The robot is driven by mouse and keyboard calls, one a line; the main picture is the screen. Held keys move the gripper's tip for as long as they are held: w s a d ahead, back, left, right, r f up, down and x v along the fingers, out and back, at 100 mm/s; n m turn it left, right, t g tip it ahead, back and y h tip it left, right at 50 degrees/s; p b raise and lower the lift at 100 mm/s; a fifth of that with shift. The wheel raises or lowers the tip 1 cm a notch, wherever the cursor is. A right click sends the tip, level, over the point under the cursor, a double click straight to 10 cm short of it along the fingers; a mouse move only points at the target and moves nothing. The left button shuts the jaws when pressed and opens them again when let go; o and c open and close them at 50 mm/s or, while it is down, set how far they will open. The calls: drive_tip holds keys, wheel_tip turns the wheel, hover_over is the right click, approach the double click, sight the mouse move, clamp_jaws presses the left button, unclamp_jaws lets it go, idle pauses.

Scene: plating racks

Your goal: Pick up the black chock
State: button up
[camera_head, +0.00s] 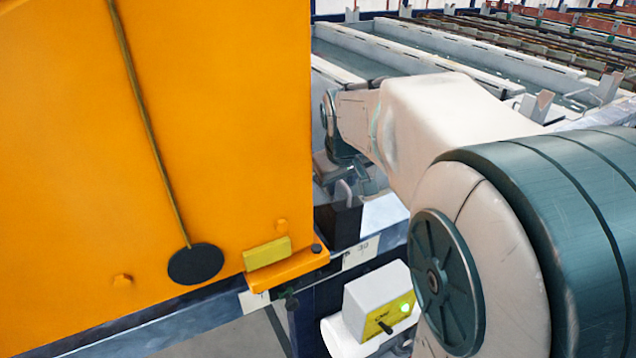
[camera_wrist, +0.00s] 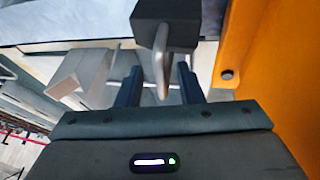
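The black chock (camera_head: 341,224) is a dark block standing beside the orange panel's right edge in the head view, partly hidden by it. In the wrist view the chock (camera_wrist: 182,14) is at the top, with a pale grey loop handle (camera_wrist: 161,68) reaching down from it. My gripper (camera_wrist: 160,75) is open, its two dark fingers apart. The handle appears between the fingers, with a gap visible on each side. In the head view my gripper (camera_head: 332,168) is just above the chock, small and partly hidden by the panel.
A large orange panel (camera_head: 220,130) fills the left and stands close to my gripper. A yellow block (camera_head: 267,253) sits on its lower orange bracket (camera_head: 290,272). A white box with a yellow face (camera_head: 378,300) is below right. Long tanks (camera_head: 430,62) lie behind.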

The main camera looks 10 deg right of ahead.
drive_tip(key=shift+f, duration=0.1)
clamp_jaws()
drive_tip(key=shift+w, duration=0.1)
idle(1.3)
